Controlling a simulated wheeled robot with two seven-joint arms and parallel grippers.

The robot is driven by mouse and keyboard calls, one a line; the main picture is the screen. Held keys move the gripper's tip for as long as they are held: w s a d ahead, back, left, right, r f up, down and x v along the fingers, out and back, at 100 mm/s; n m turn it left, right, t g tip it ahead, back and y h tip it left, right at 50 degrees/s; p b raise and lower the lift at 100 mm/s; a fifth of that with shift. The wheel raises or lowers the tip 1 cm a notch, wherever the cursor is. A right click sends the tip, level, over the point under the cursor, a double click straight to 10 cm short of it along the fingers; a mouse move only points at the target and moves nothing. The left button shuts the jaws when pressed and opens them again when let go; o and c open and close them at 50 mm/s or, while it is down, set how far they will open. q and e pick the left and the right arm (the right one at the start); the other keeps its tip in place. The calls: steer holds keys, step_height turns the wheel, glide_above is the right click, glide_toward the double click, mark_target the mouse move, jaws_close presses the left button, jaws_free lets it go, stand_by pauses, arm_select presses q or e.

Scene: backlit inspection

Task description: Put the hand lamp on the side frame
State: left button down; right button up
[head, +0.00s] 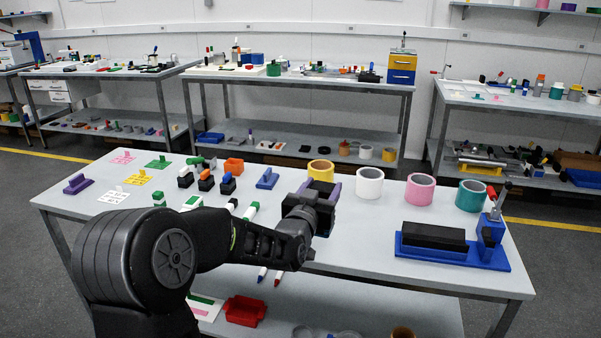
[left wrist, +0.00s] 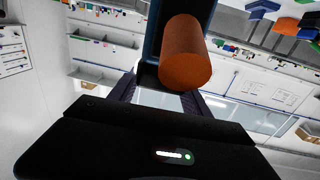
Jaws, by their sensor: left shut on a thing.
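My left gripper (head: 322,196) is over the middle of the near table, in front of the yellow tape roll. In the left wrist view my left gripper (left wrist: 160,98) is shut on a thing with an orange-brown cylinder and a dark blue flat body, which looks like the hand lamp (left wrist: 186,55). The cylinder faces the wrist camera. In the head view the gripper hides most of what it holds. I cannot make out which thing is the side frame. My right gripper is not in view.
On the near table (head: 365,245) stand yellow (head: 321,170), white (head: 369,182), pink (head: 419,189) and green (head: 470,195) rolls. A blue base with a black block (head: 433,236) and clamp is at right. Stamps and small blocks crowd the left. The table's front middle is fairly clear.

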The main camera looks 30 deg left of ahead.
arm_select(q)
steer(key=s+d+f+m+h+p, duration=0.1)
steer(key=d+f+p, duration=0.3)
steer(key=d, duration=0.6)
steer(key=s+d+f+m+h+p, duration=0.1)
steer(key=s+d+f+h+p, duration=0.2)
steer(key=d, duration=0.6)
steer(key=shift+s+d+f+m+t+p, duration=0.3)
steer(key=shift+s+d+f+p, duration=0.1)
steer(key=shift+p, duration=0.25)
